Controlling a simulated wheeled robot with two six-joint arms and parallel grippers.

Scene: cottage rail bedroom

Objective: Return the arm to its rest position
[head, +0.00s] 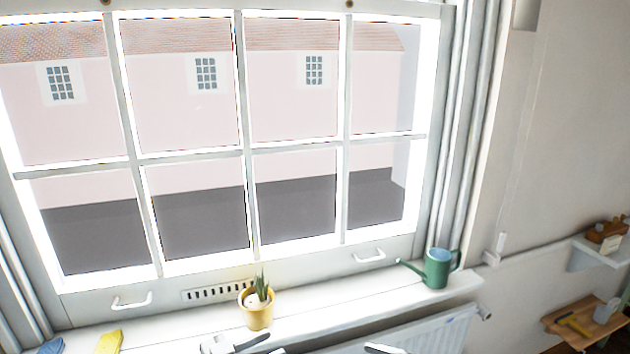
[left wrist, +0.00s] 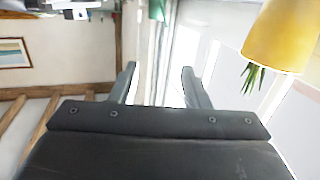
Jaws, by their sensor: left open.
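My left gripper (head: 262,344) shows at the bottom edge of the head view, in front of the sill and just below the yellow plant pot (head: 258,315). In the left wrist view my left gripper (left wrist: 160,78) has its two fingers apart, with nothing between them. A small pale tip (head: 382,348) pokes in at the bottom edge of the head view, and I cannot tell which part of my arms it is. Most of both arms is out of view.
The white window sill (head: 345,313) holds the potted plant, a green watering can (head: 437,268) and yellow (head: 110,342) and blue (head: 52,346) items. A radiator (head: 440,332) hangs below. Wooden shelves with tools (head: 580,325) are at right. The pot also shows in the left wrist view (left wrist: 283,35).

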